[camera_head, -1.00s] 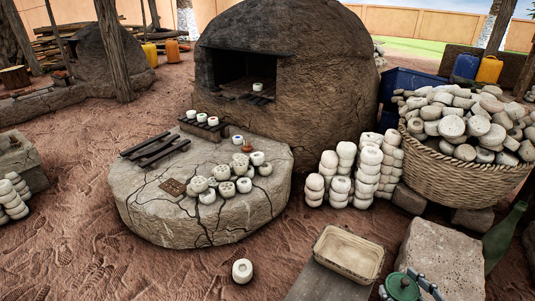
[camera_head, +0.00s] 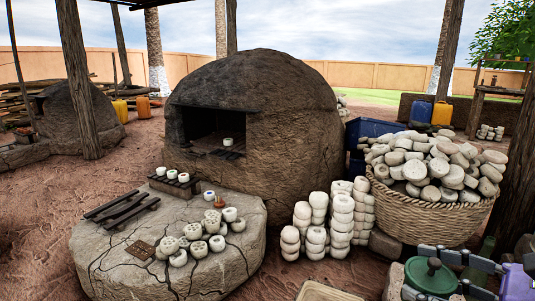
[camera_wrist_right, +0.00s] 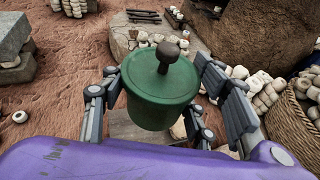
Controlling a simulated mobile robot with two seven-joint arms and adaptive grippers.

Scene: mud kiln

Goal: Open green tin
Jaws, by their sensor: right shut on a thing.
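The green tin (camera_head: 430,277) is at the bottom right of the head view, with a dark knob on its lid. In the wrist view the fingers (camera_wrist_right: 160,92) flank the tin's sides. I cannot tell whether the tin's base touches the block below. My left gripper is not in view.
A pale stone block (camera_head: 394,281) and a shallow tray (camera_head: 325,292) are at the bottom. A wicker basket (camera_head: 430,218) heaped with pale pieces stands behind the tin. Stacked pale pieces (camera_head: 340,220) stand left of it. A round cracked platform (camera_head: 110,255) fronts the domed kiln (camera_head: 290,130).

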